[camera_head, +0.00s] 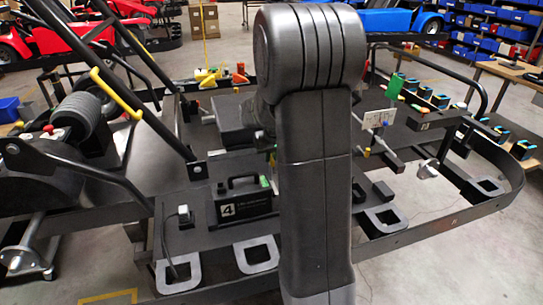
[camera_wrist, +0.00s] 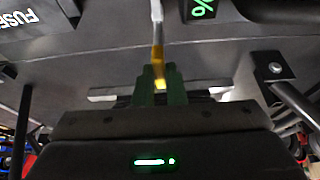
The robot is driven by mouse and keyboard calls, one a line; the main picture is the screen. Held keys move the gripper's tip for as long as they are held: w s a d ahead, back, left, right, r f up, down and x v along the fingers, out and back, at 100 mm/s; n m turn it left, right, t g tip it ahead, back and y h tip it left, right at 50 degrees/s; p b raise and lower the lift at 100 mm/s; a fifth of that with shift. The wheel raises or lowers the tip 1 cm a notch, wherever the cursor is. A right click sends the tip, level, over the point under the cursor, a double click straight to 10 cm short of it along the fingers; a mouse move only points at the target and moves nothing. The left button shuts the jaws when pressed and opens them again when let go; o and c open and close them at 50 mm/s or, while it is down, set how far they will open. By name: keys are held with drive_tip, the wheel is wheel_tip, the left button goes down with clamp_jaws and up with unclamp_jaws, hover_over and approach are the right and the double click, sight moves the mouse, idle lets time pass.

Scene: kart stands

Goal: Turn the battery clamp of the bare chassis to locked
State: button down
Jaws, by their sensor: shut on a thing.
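In the wrist view my gripper (camera_wrist: 160,80) is shut on the yellow end of a lever (camera_wrist: 157,52), which I take to be the battery clamp. The lever is pale grey and runs up the picture from the fingers, over a dark flat panel. Its lock state cannot be told. In the head view the bare chassis (camera_head: 400,240) is a dark open frame. A black battery box (camera_head: 243,205) marked 4, with a handle, sits on its deck. My arm stands in front of the middle of the chassis and hides the fingertips and the clamp there.
A box edge marked FUSE (camera_wrist: 18,18) and a green lit display (camera_wrist: 202,8) lie close beside the lever. A dark bar with a bolt (camera_wrist: 274,70) is on the right. Red (camera_head: 55,35) and blue (camera_head: 400,18) karts stand behind.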

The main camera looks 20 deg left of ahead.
drive_tip(key=shift+r, duration=0.1)
drive_tip(key=c, duration=1.5)
unclamp_jaws()
drive_tip(key=b+v, duration=0.1)
drive_tip(key=v, duration=1.2)
drive_tip(key=shift+s+d+r, duration=0.1)
drive_tip(key=shift+s+r, duration=0.05)
drive_tip(key=shift+r, duration=0.2)
drive_tip(key=p+x, duration=0.1)
drive_tip(key=x, duration=1.3)
drive_tip(key=shift+r, duration=0.15)
